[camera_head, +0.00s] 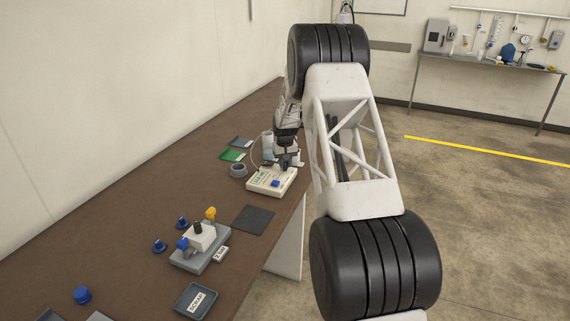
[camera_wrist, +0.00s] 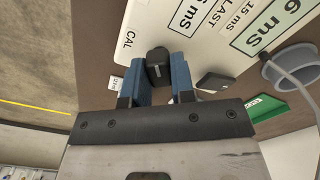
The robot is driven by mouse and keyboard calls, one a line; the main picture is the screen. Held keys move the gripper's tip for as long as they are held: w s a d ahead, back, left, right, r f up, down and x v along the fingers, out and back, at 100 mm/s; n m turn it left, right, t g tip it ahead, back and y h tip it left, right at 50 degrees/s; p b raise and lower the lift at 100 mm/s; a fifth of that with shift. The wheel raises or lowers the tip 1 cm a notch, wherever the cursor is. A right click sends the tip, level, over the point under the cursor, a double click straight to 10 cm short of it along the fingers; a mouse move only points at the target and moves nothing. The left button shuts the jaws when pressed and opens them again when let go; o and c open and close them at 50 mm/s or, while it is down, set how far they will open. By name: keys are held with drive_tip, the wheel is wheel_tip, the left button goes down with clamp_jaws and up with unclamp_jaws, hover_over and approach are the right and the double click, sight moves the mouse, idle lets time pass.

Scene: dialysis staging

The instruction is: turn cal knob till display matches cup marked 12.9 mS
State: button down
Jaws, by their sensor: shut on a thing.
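A cream meter (camera_head: 268,182) stands on the brown bench. Its black knob (camera_wrist: 158,62), beside the printed word CAL, sits between the blue fingers of my gripper (camera_wrist: 161,80). My gripper (camera_head: 287,160) is shut on the knob from above. In the wrist view the meter's green-tinted display (camera_wrist: 278,24) is cut off by the frame edge; only a digit 6 and "mS" read clearly. A grey cup (camera_wrist: 291,70) with a cable running into it stands beside the meter; it also shows in the head view (camera_head: 238,170). I cannot read its marking.
A green card (camera_head: 232,155) and a dark tray (camera_head: 241,142) lie behind the cup. A small white label (camera_wrist: 117,83) lies near the knob. A dark mat (camera_head: 253,219), a grey fixture (camera_head: 187,258) and a labelled tray (camera_head: 184,299) are nearer on the bench.

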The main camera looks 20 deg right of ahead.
sight(285, 163)
drive_tip(key=shift+m, duration=0.5)
drive_tip(key=c, duration=1)
unclamp_jaws()
drive_tip(key=shift+o, duration=0.2)
drive_tip(key=shift+r, duration=3.95)
